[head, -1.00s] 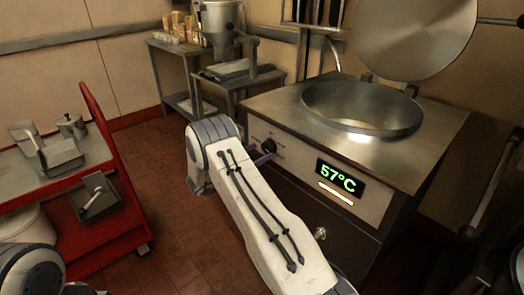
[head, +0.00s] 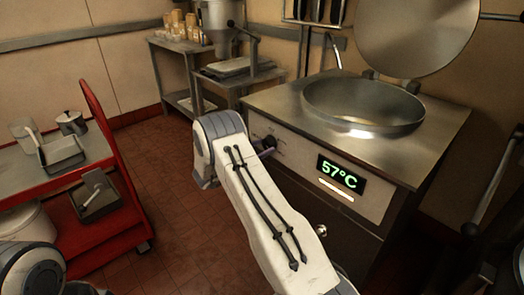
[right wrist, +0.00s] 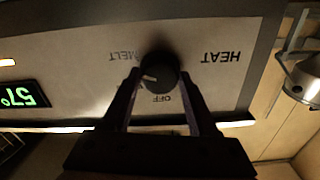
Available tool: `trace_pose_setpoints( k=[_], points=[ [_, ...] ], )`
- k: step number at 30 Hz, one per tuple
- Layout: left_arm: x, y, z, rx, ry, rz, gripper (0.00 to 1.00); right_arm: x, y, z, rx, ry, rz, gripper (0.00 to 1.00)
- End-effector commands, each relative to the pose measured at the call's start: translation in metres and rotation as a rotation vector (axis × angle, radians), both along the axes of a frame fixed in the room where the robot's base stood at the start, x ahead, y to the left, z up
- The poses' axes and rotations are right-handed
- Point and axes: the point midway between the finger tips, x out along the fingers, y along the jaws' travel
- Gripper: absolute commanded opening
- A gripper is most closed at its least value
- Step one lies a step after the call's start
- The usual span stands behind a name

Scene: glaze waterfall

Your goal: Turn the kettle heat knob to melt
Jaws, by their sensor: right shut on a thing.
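The kettle is a steel bowl (head: 362,112) set in a counter, its round lid raised. Its front panel has a display (head: 340,175) reading 57°C. In the right wrist view, which is upside down, the dark round heat knob (right wrist: 160,68) sits among the labels HEAT, MELT and OFF. Its pale mark points left and slightly down in that picture, between MELT and OFF; a label there is partly hidden by a finger. My right gripper (right wrist: 160,82) is shut on the knob, one finger on each side. My left gripper is out of view.
A red cart (head: 97,243) with metal pans stands at the left. A side table (head: 238,78) with a machine stands at the back. A small round knob (head: 321,230) is lower on the kettle front. Tiled floor (head: 165,220) is clear between cart and kettle.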

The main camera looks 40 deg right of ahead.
Motion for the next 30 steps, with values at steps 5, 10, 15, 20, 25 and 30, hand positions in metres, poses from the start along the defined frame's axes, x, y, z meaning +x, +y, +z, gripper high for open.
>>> trace_pose_setpoints(
  k=[5, 10, 15, 20, 25, 30],
  points=[
    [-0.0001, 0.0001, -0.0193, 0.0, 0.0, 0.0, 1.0, 0.0005, 0.0003, -0.0029, 0.012, -0.173, -0.001, 0.04],
    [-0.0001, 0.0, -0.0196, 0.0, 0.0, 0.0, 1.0, 0.0005, 0.0004, 0.0001, 0.016, -0.219, 0.0, 0.04],
    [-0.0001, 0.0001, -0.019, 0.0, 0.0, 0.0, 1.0, 0.0004, 0.0004, 0.0003, 0.016, -0.217, 0.0, 0.04],
    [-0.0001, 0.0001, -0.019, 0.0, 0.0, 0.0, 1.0, 0.0005, 0.0004, 0.0003, 0.016, -0.216, 0.0, 0.9],
    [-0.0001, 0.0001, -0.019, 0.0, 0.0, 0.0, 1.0, 0.0005, 0.0003, 0.0003, 0.016, -0.215, 0.0, 0.9],
    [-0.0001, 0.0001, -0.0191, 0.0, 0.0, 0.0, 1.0, 0.0007, 0.0045, 0.0002, 0.016, -0.214, 0.002, 0.9]
  ],
)
